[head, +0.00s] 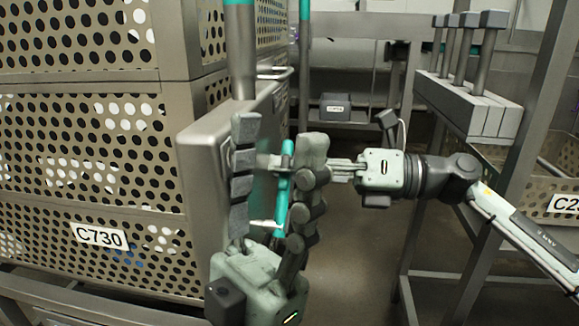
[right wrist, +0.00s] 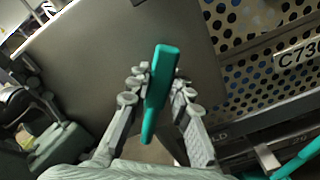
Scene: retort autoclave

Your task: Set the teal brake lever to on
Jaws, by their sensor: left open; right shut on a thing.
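The teal brake lever (head: 283,190) stands nearly upright beside the grey metal panel (head: 195,165) at the right end of the crate stack. My right gripper (head: 275,163) reaches in from the right, its fingers closed on the lever's upper part. In the right wrist view the lever (right wrist: 158,95) lies between the two fingers of my right gripper (right wrist: 160,82). My left gripper (head: 278,130) rises from the bottom, open, with one finger on each side of the lever. Its fingers hide part of the panel and the right gripper's tips. The lever's mounting is not clearly visible.
Perforated metal crates, one labelled C730 (head: 98,236), fill the left. A metal rack (head: 470,110) with a perforated crate (head: 555,200) stands at the right. A small labelled box (head: 335,107) sits on a shelf at the back. Open floor (head: 350,260) lies between.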

